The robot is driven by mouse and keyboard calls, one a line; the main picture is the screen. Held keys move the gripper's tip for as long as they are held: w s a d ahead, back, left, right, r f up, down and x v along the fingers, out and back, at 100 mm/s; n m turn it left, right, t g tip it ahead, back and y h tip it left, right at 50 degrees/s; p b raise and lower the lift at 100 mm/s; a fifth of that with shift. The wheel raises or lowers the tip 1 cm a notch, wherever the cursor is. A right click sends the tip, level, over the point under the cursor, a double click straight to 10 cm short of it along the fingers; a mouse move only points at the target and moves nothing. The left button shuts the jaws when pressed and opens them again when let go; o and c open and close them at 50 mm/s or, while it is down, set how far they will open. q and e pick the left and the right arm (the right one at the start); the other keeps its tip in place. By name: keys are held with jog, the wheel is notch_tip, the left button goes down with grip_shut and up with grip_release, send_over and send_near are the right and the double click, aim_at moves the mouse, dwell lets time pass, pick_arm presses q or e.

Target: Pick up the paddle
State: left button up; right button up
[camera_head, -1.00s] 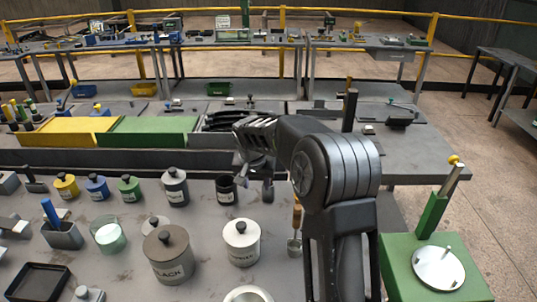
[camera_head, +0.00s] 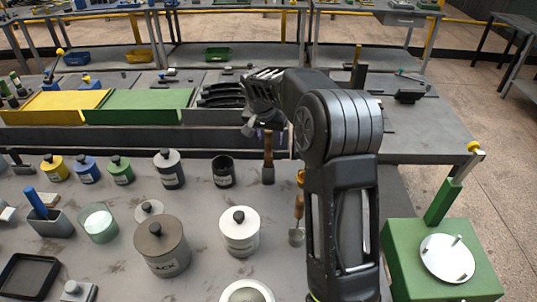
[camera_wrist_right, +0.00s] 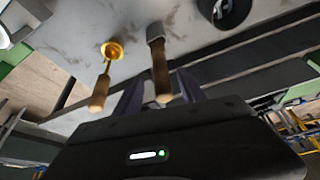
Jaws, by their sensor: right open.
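A tool with a brown wooden handle and a grey end (camera_head: 268,160), which I take to be the paddle, is near the back of the grey bench, right of the black pot. My right gripper (camera_head: 259,133) is open just beyond and above its handle. In the right wrist view, the handle of this paddle (camera_wrist_right: 161,72) shows between the two dark purple fingers of my right gripper (camera_wrist_right: 160,83), with no clear grip on it. A golden ladle-like tool (camera_wrist_right: 110,52) lies beside it. My left gripper is not in view.
A second wooden-handled tool (camera_head: 298,206) lies close to my right forearm. A green box (camera_head: 410,262) stands right. A dark rail (camera_head: 130,138) runs behind.

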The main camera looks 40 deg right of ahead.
aim_at(269, 146)
jog(key=shift+f, duration=0.25)
jog(key=b+x, duration=0.1)
jog(key=x, duration=0.4)
jog(key=shift+w+f+b, duration=0.15)
jog(key=shift+f+b, duration=0.05)
jog(key=shift+b, duration=0.1)
dwell(0.4)
grip_shut()
dwell(0.3)
